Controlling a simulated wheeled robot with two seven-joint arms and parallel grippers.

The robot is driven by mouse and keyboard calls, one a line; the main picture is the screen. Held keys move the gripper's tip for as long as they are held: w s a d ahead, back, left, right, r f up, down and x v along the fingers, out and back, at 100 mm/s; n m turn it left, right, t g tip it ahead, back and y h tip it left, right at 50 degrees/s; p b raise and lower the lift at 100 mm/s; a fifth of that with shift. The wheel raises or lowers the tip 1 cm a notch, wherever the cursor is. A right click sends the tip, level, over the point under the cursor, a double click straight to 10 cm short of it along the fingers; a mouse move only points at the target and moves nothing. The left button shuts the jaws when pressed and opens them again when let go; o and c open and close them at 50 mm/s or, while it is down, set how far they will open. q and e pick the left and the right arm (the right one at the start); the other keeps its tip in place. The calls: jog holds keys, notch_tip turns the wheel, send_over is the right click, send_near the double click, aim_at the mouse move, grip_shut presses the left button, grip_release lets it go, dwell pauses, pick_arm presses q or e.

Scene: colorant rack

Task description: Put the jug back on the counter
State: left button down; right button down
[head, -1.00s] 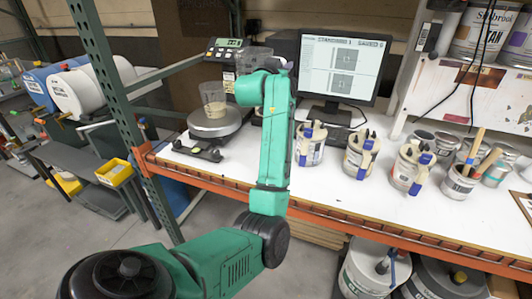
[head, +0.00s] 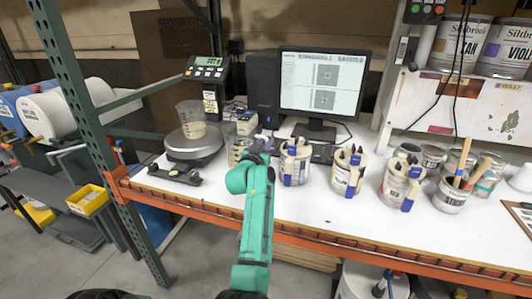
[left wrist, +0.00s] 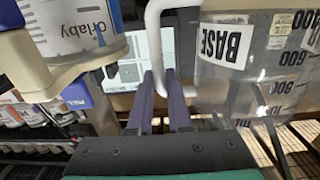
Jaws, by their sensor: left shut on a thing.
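A clear jug (head: 238,148) shows in the head view beside the scale, partly hidden behind my left arm. In the left wrist view the jug (left wrist: 245,75) fills the right side, with a "BASE" label, dark graduation marks and a white handle (left wrist: 153,30). My left gripper (head: 268,143) is low over the white counter (head: 225,194). In the left wrist view its purple fingers (left wrist: 162,88) are shut on the handle. I cannot tell whether the jug's base touches the counter. My right gripper is not in view.
Paint cans with blue clips stand to the right, the nearest (head: 295,161) close to my gripper. A monitor (head: 322,85) stands behind. The counter's front strip is mostly clear.

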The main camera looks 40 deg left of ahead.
pick_arm(q)
notch_tip(320, 180, down, 4)
jog(key=c, duration=0.9)
grip_release()
jog(key=shift+f, duration=0.1)
jog(key=shift+o, duration=0.3)
jog(key=shift+s, duration=0.15)
